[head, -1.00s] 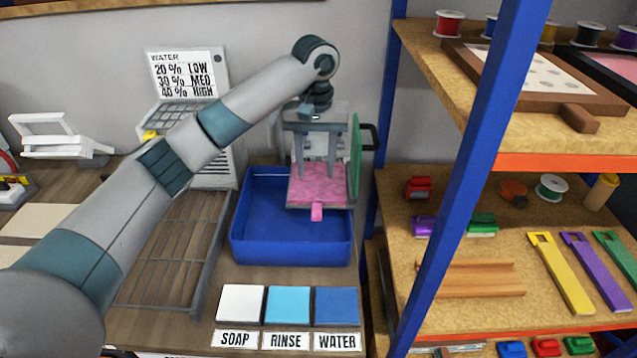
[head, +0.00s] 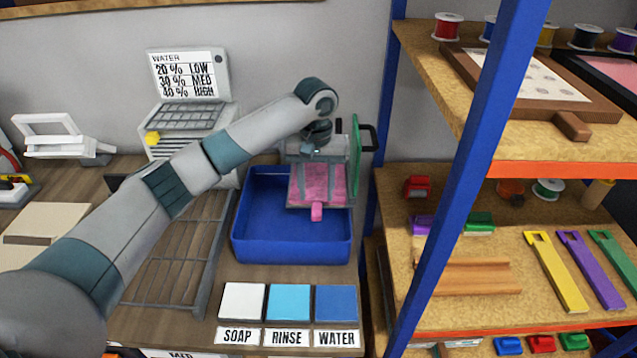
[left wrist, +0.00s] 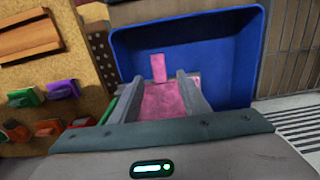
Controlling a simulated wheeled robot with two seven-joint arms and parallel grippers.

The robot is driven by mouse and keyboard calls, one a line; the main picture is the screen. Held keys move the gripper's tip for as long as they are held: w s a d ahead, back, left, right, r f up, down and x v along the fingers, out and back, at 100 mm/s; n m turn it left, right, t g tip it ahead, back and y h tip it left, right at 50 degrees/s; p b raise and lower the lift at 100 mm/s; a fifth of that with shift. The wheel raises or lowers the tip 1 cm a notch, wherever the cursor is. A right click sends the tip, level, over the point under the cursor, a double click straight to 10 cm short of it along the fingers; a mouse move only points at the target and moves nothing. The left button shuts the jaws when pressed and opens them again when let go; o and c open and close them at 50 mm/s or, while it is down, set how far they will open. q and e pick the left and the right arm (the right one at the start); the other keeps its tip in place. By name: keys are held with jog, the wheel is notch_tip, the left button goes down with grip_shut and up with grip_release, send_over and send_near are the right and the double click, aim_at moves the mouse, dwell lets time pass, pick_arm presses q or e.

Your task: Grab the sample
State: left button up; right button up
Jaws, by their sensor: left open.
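The sample is likely the pink patterned piece (head: 318,183) with a small tab that sits in a clear, grey-edged holder over the back right of the blue basin (head: 290,247). In the left wrist view the pink piece (left wrist: 163,100) shows between my fingers, its tab pointing toward the basin. My left gripper (head: 317,165) is at the holder, over the pink piece, its fingers hard to make out in the head view. In the left wrist view the left gripper (left wrist: 160,77) is open, with one finger on each side of the pink. I cannot tell whether they touch it. My right gripper is not in view.
A green panel (head: 355,158) and a black handle (head: 369,138) stand close to the right of the gripper. A blue shelf post (head: 462,170) rises farther right. A wire rack (head: 172,262) lies left of the basin. White, light blue and blue pads lie in front.

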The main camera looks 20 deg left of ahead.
aim_at(317, 208)
pick_arm(q)
jog(key=shift+f+p, duration=0.3)
notch_tip(317, 208, down, 3)
jog(key=shift+f+p, duration=0.1)
jog(key=shift+p, duration=0.65)
jog(key=shift+f, duration=0.4)
grip_shut()
